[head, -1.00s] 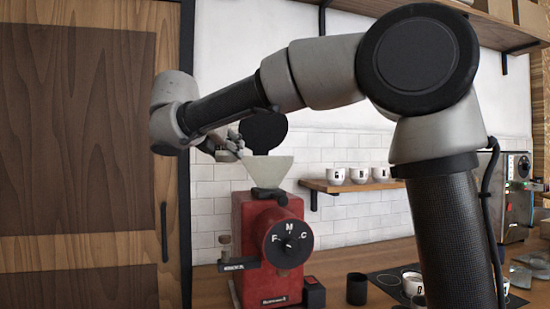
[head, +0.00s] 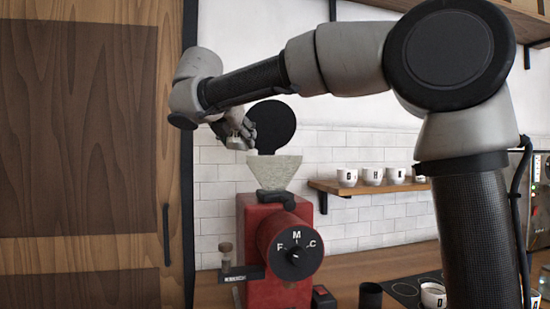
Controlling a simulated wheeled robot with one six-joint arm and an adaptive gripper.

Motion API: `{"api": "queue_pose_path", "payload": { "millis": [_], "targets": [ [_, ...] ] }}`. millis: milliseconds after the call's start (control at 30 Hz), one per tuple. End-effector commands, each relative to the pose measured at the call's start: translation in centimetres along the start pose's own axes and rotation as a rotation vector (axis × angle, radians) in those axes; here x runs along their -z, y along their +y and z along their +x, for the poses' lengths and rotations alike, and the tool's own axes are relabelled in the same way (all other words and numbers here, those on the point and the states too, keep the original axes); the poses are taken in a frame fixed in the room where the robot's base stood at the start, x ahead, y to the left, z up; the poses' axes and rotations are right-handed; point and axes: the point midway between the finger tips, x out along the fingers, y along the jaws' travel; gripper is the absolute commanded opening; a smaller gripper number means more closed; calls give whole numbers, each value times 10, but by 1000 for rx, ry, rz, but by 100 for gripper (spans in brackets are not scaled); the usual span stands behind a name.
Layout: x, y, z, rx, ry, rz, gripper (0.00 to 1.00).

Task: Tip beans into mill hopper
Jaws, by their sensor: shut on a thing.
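The red mill (head: 267,222) stands on the wooden counter, with a dial marked F, M and C on its front. Its pale, cone-shaped hopper (head: 274,173) sits on top. A round black disc (head: 272,126), seemingly the hopper's lid, stands upright behind the hopper. My gripper (head: 240,138) is above and just left of the hopper rim, apart from it. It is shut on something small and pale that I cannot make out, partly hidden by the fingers. No beans show, and the inside of the hopper is hidden from this angle.
A wooden shelf (head: 365,187) with white lettered cups (head: 347,177) is on the tiled wall. A wooden door (head: 85,150) fills the left.

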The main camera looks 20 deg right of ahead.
Motion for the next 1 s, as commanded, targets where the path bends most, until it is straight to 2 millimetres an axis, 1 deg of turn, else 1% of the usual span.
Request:
{"api": "queue_pose_path", "payload": {
  "millis": [800,1000],
  "targets": [
    [-27,-20,13,-105,297,263,25],
    [-24,-27,21,-129,370,325,25]
  ]
}}
